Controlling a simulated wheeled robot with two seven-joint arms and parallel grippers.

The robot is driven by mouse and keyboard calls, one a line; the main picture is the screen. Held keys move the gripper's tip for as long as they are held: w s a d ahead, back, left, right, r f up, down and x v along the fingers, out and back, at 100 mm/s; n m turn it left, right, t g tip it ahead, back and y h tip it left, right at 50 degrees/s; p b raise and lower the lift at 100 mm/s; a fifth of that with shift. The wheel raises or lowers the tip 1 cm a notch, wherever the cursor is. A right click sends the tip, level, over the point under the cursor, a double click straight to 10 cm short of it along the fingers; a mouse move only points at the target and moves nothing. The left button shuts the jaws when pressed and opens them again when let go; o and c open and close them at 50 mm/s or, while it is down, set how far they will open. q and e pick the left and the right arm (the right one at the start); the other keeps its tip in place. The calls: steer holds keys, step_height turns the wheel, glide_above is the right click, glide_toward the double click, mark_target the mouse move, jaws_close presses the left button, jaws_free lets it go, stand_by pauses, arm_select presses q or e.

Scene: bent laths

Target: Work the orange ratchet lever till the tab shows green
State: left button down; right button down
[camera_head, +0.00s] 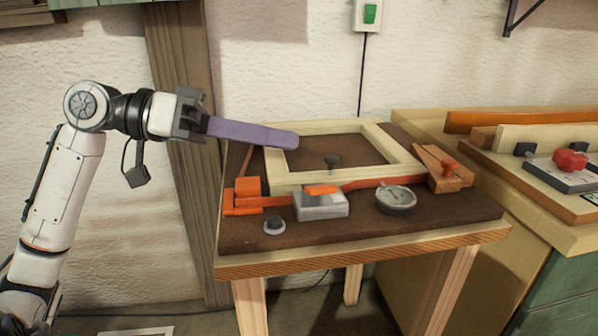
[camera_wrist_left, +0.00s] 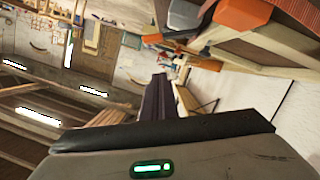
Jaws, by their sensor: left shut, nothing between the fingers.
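The orange ratchet lever (camera_head: 322,189) lies on top of a small grey ratchet housing (camera_head: 321,207) at the front of the small bench. An orange strap (camera_head: 376,181) runs from the housing along the front of a pale wooden frame. I cannot make out the tab or its colour. My left gripper (camera_head: 292,139) has long purple fingers, shut and empty, reaching over the frame's back left corner, behind and above the lever and apart from it. The fingers also show in the left wrist view (camera_wrist_left: 158,102). My right gripper is not in view.
The wooden frame (camera_head: 294,181) lies on the bench's brown top (camera_head: 270,236). Orange blocks (camera_head: 247,188) sit at the left corner, a wooden block (camera_head: 441,170) at the right.

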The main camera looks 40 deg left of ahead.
mark_target(316, 188)
arm_select(q)
steer(key=x, duration=0.3)
steer(key=shift+w+d+f, duration=0.1)
steer(key=shift+w+d, duration=0.1)
steer(key=shift+d, duration=0.05)
steer(key=f, duration=0.1)
steer(key=s+f+b, duration=0.1)
steer(key=shift+d+f, duration=0.3)
steer(key=shift+s+d+f, duration=0.15)
steer(key=shift+d+f, duration=0.05)
steer(key=shift+f, duration=0.2)
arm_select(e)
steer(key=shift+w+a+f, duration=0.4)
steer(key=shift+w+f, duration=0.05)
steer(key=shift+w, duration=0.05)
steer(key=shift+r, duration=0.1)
